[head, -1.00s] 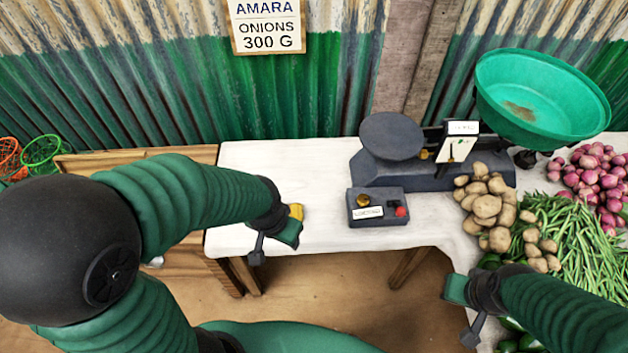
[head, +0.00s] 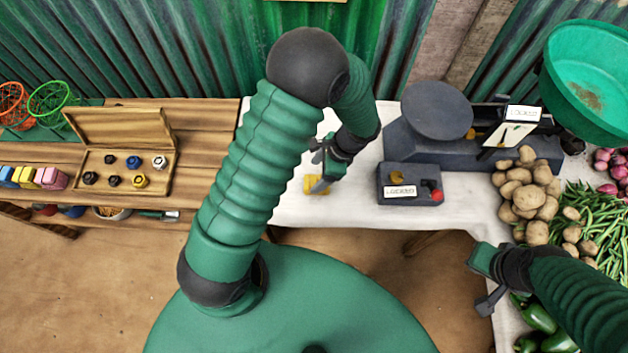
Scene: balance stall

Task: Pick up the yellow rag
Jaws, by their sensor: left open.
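The yellow rag (head: 316,186) lies on the white-covered table (head: 290,212) near its front edge, partly hidden by my left gripper. My left gripper (head: 322,178) is open, its fingers pointing down at the rag from above. I cannot tell whether the fingers touch it.
A dark box with a red button (head: 410,184) sits just right of the rag. Behind it stands the balance (head: 436,112) with a green pan (head: 590,85). Potatoes (head: 528,195) and green beans (head: 595,220) lie right. A wooden weight box (head: 125,165) is left.

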